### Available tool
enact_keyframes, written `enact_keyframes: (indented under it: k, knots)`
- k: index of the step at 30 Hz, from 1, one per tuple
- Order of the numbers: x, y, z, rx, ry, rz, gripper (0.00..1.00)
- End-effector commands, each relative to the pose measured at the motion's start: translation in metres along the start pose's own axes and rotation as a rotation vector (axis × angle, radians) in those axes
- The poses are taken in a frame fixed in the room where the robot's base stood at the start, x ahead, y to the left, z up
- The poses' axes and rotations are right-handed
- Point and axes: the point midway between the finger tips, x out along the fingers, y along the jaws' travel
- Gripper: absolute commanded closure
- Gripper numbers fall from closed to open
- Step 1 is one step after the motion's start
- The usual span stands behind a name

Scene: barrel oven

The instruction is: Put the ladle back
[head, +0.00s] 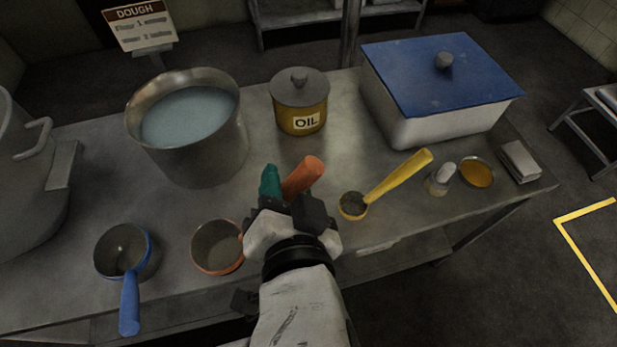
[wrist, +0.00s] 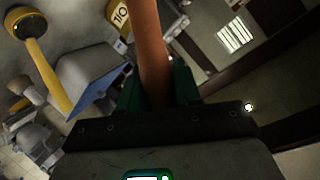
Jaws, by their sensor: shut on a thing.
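My gripper (head: 284,192) is shut on the orange handle of a ladle (head: 304,177), just above the front of the metal table. One teal finger shows left of the handle; the other is hidden in the head view. The ladle's orange-rimmed metal bowl (head: 218,247) shows left of my wrist, and the join is hidden behind my gripper. I cannot tell whether the bowl touches the table. In the wrist view the orange handle (wrist: 150,45) stands between the teal fingers of my gripper (wrist: 158,93).
A blue-handled ladle (head: 129,295) lies at front left and a small yellow ladle (head: 398,182) right of my gripper. Behind stand a large pot of pale liquid (head: 220,148), an oil pot (head: 298,92) and a blue-lidded box (head: 430,70). A shaker (head: 440,178) stands at right.

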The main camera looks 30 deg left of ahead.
Motion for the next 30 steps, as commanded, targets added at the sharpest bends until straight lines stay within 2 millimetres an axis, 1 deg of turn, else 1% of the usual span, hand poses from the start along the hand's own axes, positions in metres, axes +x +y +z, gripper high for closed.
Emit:
enact_keyframes:
  k: [1, 5, 9, 12, 19, 21, 25, 30]
  knots:
    - [0.011, 0.007, -0.004, 0.000, 0.003, 0.003, 1.00]
    - [0.037, 0.024, -0.011, 0.001, 0.002, 0.003, 1.00]
    - [0.061, 0.046, -0.002, 0.000, 0.000, 0.003, 1.00]
    - [0.074, 0.057, 0.002, 0.001, 0.000, 0.001, 1.00]
    - [0.087, 0.069, 0.006, 0.001, 0.001, -0.001, 1.00]
    - [0.094, 0.075, 0.008, 0.001, 0.001, 0.001, 1.00]
    - [0.100, 0.085, 0.024, 0.000, -0.002, -0.001, 1.00]
    - [0.103, 0.091, 0.031, 0.000, 0.002, -0.002, 1.00]
